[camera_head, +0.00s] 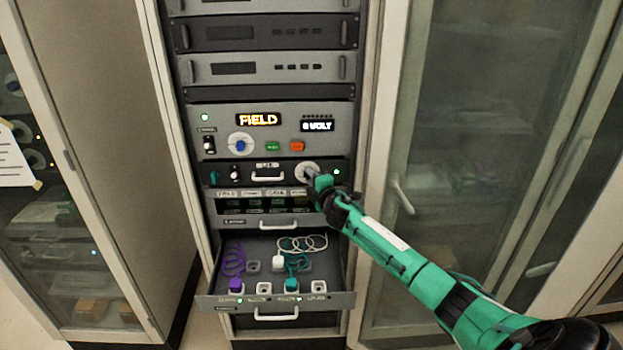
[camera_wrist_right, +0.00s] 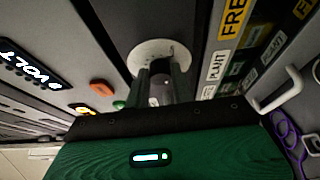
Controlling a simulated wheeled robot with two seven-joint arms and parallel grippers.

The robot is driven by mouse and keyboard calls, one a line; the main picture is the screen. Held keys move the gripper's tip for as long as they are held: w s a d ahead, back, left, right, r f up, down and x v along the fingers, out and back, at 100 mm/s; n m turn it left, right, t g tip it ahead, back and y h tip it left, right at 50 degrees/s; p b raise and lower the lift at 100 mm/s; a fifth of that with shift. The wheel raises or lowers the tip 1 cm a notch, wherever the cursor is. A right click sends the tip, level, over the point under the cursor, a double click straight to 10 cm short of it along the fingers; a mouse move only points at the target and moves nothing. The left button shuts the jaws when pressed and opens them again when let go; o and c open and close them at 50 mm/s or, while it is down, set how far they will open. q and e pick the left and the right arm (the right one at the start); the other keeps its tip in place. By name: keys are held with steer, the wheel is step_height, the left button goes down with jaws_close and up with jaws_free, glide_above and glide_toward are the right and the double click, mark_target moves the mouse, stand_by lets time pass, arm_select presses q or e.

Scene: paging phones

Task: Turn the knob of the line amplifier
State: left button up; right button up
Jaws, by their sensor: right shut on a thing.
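The line amplifier (camera_head: 267,173) is a black rack panel with a white handle, a small knob at its left and a pale round dial plate (camera_head: 306,171) at its right. My right gripper (camera_head: 312,178) is at this plate, shut on the knob. In the wrist view the knob (camera_wrist_right: 161,90) is a dark cylinder between the fingers of my right gripper (camera_wrist_right: 160,88), in front of the pale plate (camera_wrist_right: 158,54). The fingers hide part of the knob, and its pointer cannot be made out. My left gripper is not in view.
Above is a grey panel (camera_head: 222,117) with lit FIELD and VOLT displays, a blue knob and green and orange buttons. Below, an open drawer (camera_head: 330,301) juts out, holding sockets and purple, white and teal cords. Glass-door cabinets (camera_head: 485,130) flank the rack.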

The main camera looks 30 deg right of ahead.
steer(key=o, duration=1)
steer(key=s+a+b, duration=0.2)
steer(key=s+b, duration=0.2)
steer(key=s, duration=0.9)
steer(key=shift+s, duration=0.3)
steer(key=shift+a+f, duration=0.1)
steer(key=shift+a, duration=0.05)
